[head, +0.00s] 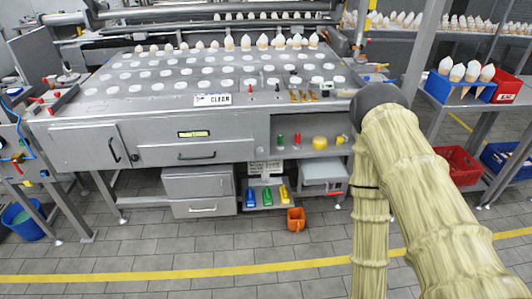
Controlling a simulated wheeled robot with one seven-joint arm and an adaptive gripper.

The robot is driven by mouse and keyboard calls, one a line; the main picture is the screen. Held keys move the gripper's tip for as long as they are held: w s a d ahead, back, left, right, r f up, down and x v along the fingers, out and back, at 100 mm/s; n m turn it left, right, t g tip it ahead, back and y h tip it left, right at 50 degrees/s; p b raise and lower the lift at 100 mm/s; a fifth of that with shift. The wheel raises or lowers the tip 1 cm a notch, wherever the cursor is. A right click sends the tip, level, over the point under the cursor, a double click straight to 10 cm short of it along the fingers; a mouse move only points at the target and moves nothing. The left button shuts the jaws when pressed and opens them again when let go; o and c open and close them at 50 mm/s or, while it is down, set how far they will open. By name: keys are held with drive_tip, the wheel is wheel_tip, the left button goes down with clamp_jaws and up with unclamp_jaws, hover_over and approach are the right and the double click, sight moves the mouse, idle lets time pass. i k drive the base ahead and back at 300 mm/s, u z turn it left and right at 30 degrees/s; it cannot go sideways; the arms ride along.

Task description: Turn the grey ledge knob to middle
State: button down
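The front ledge of the grey machine (130,112) carries several small controls. My arm, in a pale ribbed cover, rises at the right and ends in a dark grey joint by the ledge's right end. My gripper is not visible.
Drawers and a door (85,147) fill the machine front. An open shelf holds a green, a red and a yellow item (320,142). An orange bin (296,219) stands on the floor below. A rack with blue bins (460,90) stands right. The front floor is clear.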

sight(260, 151)
drive_tip(key=u, duration=0.55)
drive_tip(key=k, duration=0.65)
drive_tip(key=u, duration=0.95)
drive_tip(key=i, duration=1.35)
drive_tip(key=z, duration=0.9)
